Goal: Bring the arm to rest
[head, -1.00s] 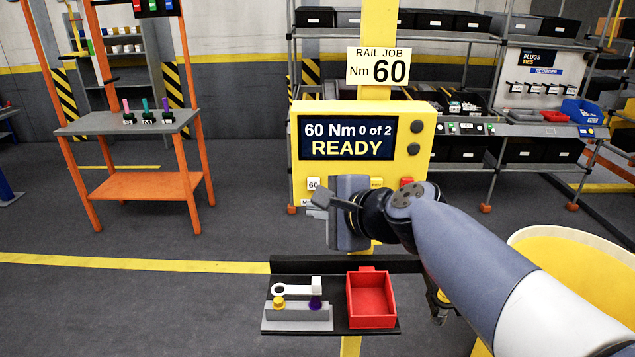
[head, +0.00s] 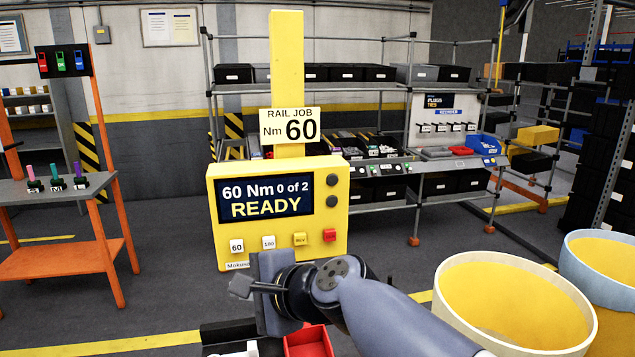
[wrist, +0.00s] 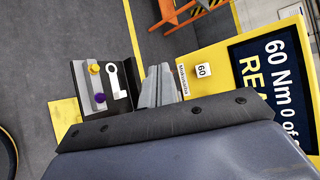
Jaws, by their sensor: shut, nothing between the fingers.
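My gripper (head: 240,286) is shut and empty. In the head view my arm comes in from the bottom right, and the gripper is in front of the lower edge of a yellow control box (head: 215,200). The box's screen (head: 265,198) reads "60 Nm 0 of 2 READY". In the wrist view the closed fingers (wrist: 158,86) show beyond the dark gripper body, apart from the box at the right. I cannot tell the exact gap between gripper and box.
A red bin (head: 308,341) sits low beside the gripper. Two large tubs (head: 515,305) stand at the right. A shelf rack (head: 350,90) and an orange-framed table (head: 60,262) stand behind.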

